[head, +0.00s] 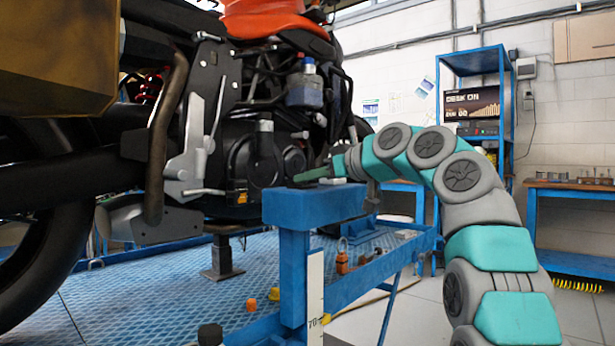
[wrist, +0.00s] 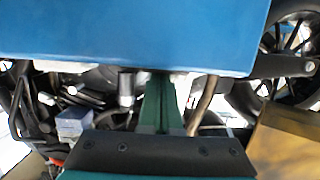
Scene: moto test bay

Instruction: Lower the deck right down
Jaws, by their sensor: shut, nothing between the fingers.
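The deck (head: 175,280) is a blue diamond-plate platform under a motorcycle (head: 255,150) in the head view. It stands raised, with open space below its right edge. A blue box (head: 313,207) on a post rises at its near right side. A white height scale (head: 315,285) on the post shows a 70 mark. My gripper (head: 312,174), with green fingers, is shut and empty just above or behind the box's top. In the wrist view its fingers (wrist: 158,105) point at the blue box face (wrist: 130,35). Whether they touch it I cannot tell. No control is clearly visible.
An orange bottle-like object (head: 342,262) and small orange pieces (head: 250,305) sit on or beside the deck. A blue shelf rack (head: 475,100) and a workbench (head: 570,190) stand at the back right. A hose lies on the floor right of the deck.

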